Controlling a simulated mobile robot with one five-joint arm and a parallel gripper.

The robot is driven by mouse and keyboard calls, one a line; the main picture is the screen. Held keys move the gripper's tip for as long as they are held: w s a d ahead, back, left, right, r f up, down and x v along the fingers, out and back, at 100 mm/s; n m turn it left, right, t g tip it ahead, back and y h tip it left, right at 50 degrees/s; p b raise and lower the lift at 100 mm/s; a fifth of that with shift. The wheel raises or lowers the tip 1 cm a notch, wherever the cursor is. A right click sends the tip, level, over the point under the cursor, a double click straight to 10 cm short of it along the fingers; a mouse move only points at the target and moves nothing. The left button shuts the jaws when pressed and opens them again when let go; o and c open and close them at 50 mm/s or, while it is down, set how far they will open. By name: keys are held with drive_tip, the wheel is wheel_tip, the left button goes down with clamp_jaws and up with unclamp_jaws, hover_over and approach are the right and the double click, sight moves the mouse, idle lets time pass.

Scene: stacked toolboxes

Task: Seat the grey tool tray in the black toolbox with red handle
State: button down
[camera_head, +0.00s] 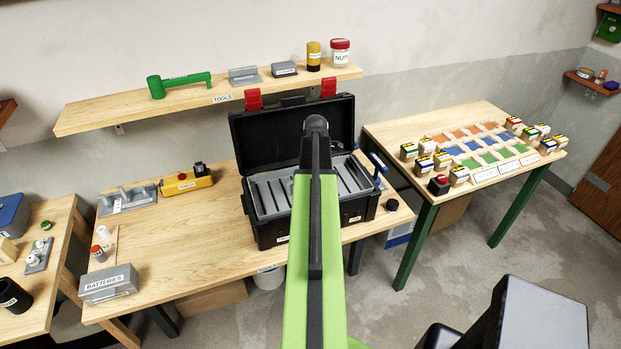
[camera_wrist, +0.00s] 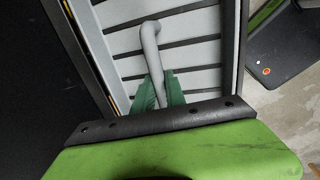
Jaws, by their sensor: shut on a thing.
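The black toolbox (camera_head: 268,231) stands on the wooden bench with its lid (camera_head: 265,140) open and leaning back. Two red parts (camera_head: 253,98) show at the lid's top edge. The grey tool tray (camera_head: 268,196) lies in the toolbox opening, inside the rim; whether it sits fully down I cannot tell. My arm hides its middle. In the wrist view my gripper's green fingers (camera_wrist: 159,82) are shut on the tray's grey handle (camera_wrist: 150,40), above the slatted tray (camera_wrist: 115,14). The gripper is hidden in the head view.
A yellow tool (camera_head: 188,183) and a grey holder (camera_head: 127,199) lie left on the bench, with a grey batteries box (camera_head: 109,284) at its front left. A shelf (camera_head: 200,102) runs behind the lid. A table with coloured bins (camera_head: 480,145) stands right.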

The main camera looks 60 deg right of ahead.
drive_tip(key=shift+f+b, duration=0.75)
drive_tip(key=shift+f, duration=0.05)
idle(0.9)
drive_tip(key=c, duration=1.3)
unclamp_jaws()
drive_tip(key=shift+r, duration=0.15)
wheel_tip(320, 180, up, 17)
drive_tip(key=s+a+p, duration=0.2)
drive_tip(key=p, duration=1.5)
drive_tip(key=shift+s, duration=0.35)
drive_tip(key=shift+w+a, duration=0.1)
